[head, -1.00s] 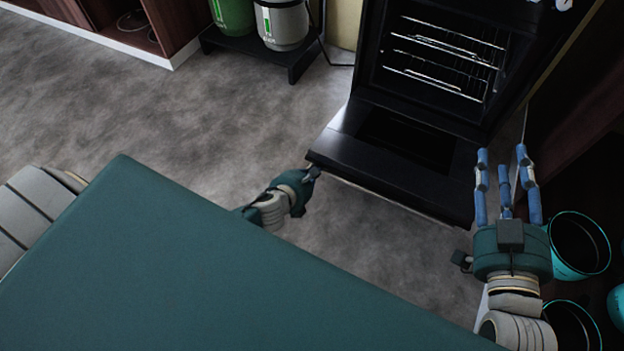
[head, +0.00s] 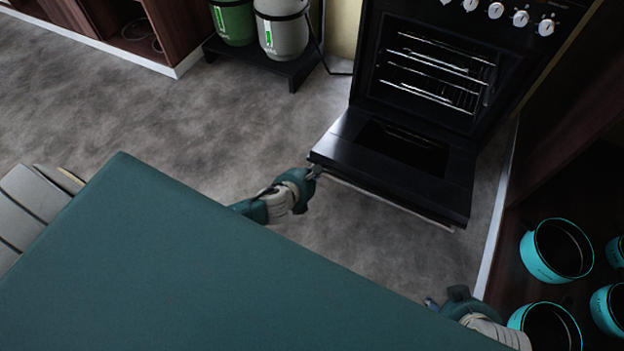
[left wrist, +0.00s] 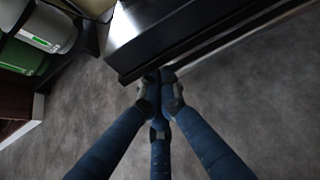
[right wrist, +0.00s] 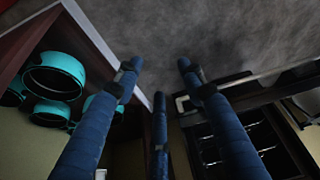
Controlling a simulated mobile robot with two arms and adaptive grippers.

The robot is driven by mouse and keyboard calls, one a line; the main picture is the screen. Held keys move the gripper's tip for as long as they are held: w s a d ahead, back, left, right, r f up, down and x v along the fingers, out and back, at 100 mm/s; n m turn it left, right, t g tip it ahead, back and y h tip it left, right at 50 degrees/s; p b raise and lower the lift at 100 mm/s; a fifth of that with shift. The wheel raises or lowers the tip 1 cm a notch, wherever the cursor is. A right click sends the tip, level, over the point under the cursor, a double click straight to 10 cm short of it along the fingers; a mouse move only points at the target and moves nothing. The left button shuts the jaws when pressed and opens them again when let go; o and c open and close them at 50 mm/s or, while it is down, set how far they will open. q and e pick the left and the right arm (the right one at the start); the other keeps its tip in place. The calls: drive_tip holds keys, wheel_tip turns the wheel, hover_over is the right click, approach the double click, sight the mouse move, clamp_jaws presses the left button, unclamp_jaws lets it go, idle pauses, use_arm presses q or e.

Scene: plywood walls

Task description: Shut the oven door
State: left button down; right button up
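The black oven (head: 440,60) stands at the upper right of the head view. Its door (head: 345,140) is hinged down, wide open and roughly level. A thin handle bar (head: 390,200) runs along its front edge; it also shows in the right wrist view (right wrist: 238,80). My left gripper (head: 314,172) is at the door's front left corner. In the left wrist view its fingertips (left wrist: 160,74) are together at the door's edge; I cannot tell whether they pinch it. My right gripper (head: 458,298) is low, in front of the door's right side. In the right wrist view its fingers (right wrist: 160,63) are apart and empty.
Turquoise pots (head: 557,250) sit in an open dark cabinet right of the oven. Gas cylinders (head: 282,28) stand on a low black stand (head: 285,68) to the left. Grey floor (head: 180,110) is clear before them. My green body fills the lower left.

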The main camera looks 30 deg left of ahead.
sight(318, 156)
use_arm(q)
drive_tip(key=r+p, duration=0.1)
drive_tip(key=w+r+p, duration=0.1)
drive_tip(key=r, duration=0.1)
drive_tip(key=r+p, duration=0.1)
drive_tip(key=p, duration=0.1)
drive_tip(key=shift+w+a+r, duration=0.25)
drive_tip(key=shift+w+r, duration=0.15)
use_arm(e)
drive_tip(key=s+f+g, duration=0.1)
drive_tip(key=s+f, duration=0.2)
drive_tip(key=f, duration=0.4)
drive_tip(key=s+d+f+g, duration=0.1)
drive_tip(key=s+f, duration=0.2)
drive_tip(key=f, duration=0.4)
drive_tip(key=shift+f, duration=0.2)
drive_tip(key=shift+w, duration=0.1)
